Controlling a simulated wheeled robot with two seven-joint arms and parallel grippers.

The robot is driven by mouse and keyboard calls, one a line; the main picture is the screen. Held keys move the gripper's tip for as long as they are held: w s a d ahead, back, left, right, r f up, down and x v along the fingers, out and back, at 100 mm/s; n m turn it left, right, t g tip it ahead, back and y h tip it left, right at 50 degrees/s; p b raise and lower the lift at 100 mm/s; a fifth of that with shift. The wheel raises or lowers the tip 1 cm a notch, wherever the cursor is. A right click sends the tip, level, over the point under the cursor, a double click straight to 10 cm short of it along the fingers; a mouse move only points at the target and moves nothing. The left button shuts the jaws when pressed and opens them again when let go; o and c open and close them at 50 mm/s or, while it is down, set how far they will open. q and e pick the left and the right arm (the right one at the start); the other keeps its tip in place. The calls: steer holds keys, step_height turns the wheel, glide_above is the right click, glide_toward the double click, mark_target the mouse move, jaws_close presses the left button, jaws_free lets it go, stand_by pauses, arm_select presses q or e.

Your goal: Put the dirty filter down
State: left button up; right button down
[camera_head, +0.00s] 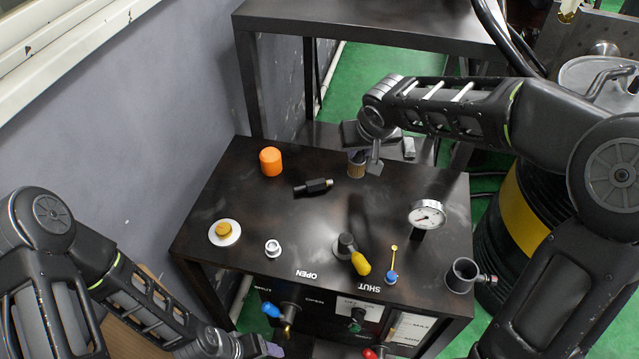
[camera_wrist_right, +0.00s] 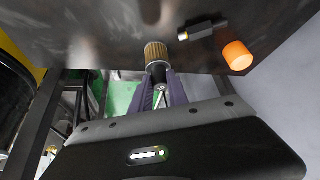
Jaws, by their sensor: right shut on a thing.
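The dirty filter, a tan pleated cylinder (camera_head: 357,170), is at the back edge of the dark table, right of centre. My right gripper (camera_head: 367,158) is shut on its dark end; the pleated part points down at the tabletop. In the right wrist view the filter (camera_wrist_right: 156,52) stands out past the tips of my right gripper (camera_wrist_right: 160,90). I cannot tell whether it touches the table. My left gripper (camera_head: 268,349) is low at the bottom edge of the head view, away from the filter, its fingers only partly visible.
On the table (camera_head: 300,225) are an orange cylinder (camera_head: 271,161), a black fitting (camera_head: 314,187), a white disc with a brass knob (camera_head: 225,232), a ring (camera_head: 272,248), a yellow-handled valve (camera_head: 352,255), a gauge (camera_head: 427,216) and a grey cup (camera_head: 462,275). The table's middle is clear.

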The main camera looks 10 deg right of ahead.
steer(key=s+d+r+n+g+y+p, duration=0.1)
steer(key=s+d+r+n+y+p, duration=0.1)
steer(key=r+n, duration=0.3)
steer(key=s+d+r+n+y+p, duration=0.1)
steer(key=d+r+n+y+p, duration=0.15)
steer(key=r, duration=0.35)
step_height(320, 180, down, 7)
steer(key=b, duration=0.4)
steer(key=shift+r+h, duration=0.1)
steer(key=shift+h, duration=0.15)
